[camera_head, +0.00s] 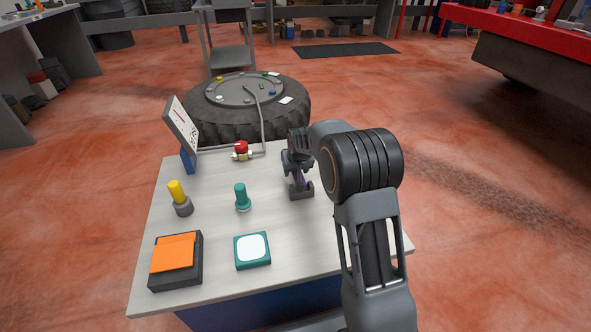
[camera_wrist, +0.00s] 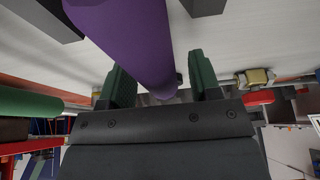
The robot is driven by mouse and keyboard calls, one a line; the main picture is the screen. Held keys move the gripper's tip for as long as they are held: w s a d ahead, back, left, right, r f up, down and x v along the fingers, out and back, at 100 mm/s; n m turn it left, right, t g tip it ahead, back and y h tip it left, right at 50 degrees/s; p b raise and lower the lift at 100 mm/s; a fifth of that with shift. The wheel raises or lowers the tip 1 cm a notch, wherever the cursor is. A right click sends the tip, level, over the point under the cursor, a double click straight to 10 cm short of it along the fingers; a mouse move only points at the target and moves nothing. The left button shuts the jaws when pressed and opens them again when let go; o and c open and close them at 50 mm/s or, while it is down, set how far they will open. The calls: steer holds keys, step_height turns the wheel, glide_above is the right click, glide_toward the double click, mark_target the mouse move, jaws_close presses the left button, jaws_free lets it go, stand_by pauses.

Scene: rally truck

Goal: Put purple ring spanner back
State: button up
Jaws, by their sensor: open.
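The purple ring spanner (camera_head: 298,180) stands upright at a dark holder block (camera_head: 301,192) on the light bench top, toward its right side. In the wrist view its purple shaft (camera_wrist: 128,38) is large and close, reaching down between my two green-padded fingers. My gripper (camera_head: 297,152) is at the spanner, with its fingers (camera_wrist: 161,78) apart on either side of the shaft. A gap shows beside the right finger. The spanner's ring end is mostly hidden by my gripper in the head view.
On the bench (camera_head: 215,218) stand a yellow-topped peg (camera_head: 177,192), a teal peg (camera_head: 242,197), an orange-lidded box (camera_head: 174,254), a white-topped teal box (camera_head: 252,249) and a red-knobbed brass valve (camera_head: 241,149). A tilted panel (camera_head: 181,122) rises at the back left. A tyre (camera_head: 245,115) lies behind.

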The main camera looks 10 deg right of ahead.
steer(key=p+v, duration=0.5)
steer(key=v, duration=0.8)
steer(key=s+r+g, duration=0.2)
steer(key=s+r, duration=0.1)
steer(key=s, duration=2.3)
step_height(320, 180, up, 32)
steer(key=t+p, duration=0.1)
steer(key=p, duration=3)
steer(key=shift+s+a, duration=0.2)
steer(key=shift+s, duration=0.1)
